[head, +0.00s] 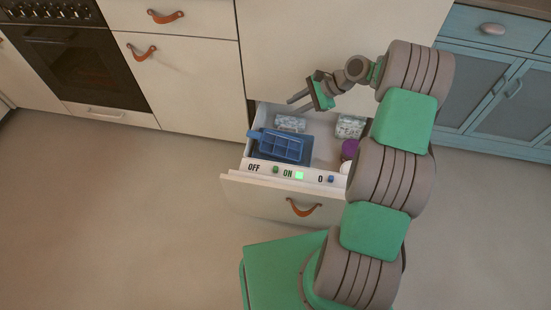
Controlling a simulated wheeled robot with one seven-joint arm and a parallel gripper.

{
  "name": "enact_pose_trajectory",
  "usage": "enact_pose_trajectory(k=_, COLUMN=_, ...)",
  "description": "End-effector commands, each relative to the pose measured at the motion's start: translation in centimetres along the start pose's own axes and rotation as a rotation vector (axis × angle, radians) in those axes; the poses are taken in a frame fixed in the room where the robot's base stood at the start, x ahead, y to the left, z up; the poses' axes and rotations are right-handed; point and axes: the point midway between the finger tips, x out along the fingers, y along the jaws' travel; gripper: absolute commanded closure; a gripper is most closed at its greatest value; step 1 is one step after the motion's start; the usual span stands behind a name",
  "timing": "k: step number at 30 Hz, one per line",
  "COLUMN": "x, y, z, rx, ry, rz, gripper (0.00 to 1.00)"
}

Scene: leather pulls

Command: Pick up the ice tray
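The blue ice tray (280,147), with several square compartments, lies in the left part of an open white drawer (325,156). It rests on or against a darker blue thing, and I cannot tell how they touch. My gripper (294,104) is above the back of the drawer, behind the tray in the picture and apart from it. Its two grey fingers point left with a gap between them, and it looks open and empty.
Two patterned pale packages (290,123) (350,127) lie at the drawer's back. A purple round thing (350,148) is at its right, partly hidden by my arm. Left floor is clear.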

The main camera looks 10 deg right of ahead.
Motion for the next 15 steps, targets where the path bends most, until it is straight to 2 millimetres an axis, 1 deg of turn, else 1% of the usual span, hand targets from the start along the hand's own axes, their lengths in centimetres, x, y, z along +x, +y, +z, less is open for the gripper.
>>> enact_pose_trajectory(k=1, x=3.8, y=2.7, z=-4.5, rx=0.117, ry=-0.060, rz=-0.029, gripper=0.72)
enact_pose_trajectory(k=2, x=5.0, y=3.6, z=-6.1, rx=0.184, ry=-0.096, rz=-0.048, gripper=0.72)
enact_pose_trajectory(k=3, x=6.5, y=4.9, z=-8.0, rx=0.269, ry=-0.146, rz=-0.069, gripper=0.72)
enact_pose_trajectory(k=6, x=9.2, y=7.8, z=-11.5, rx=0.446, ry=-0.258, rz=-0.108, gripper=0.72)
enact_pose_trajectory(k=8, x=10.2, y=9.1, z=-12.7, rx=0.524, ry=-0.310, rz=-0.123, gripper=0.72)
enact_pose_trajectory(k=10, x=10.8, y=10.1, z=-13.5, rx=0.585, ry=-0.354, rz=-0.132, gripper=0.72)
enact_pose_trajectory(k=12, x=11.2, y=10.6, z=-13.7, rx=0.617, ry=-0.378, rz=-0.136, gripper=0.72)
enact_pose_trajectory(k=15, x=12.2, y=10.4, z=-13.2, rx=0.630, ry=-0.388, rz=-0.134, gripper=0.72)
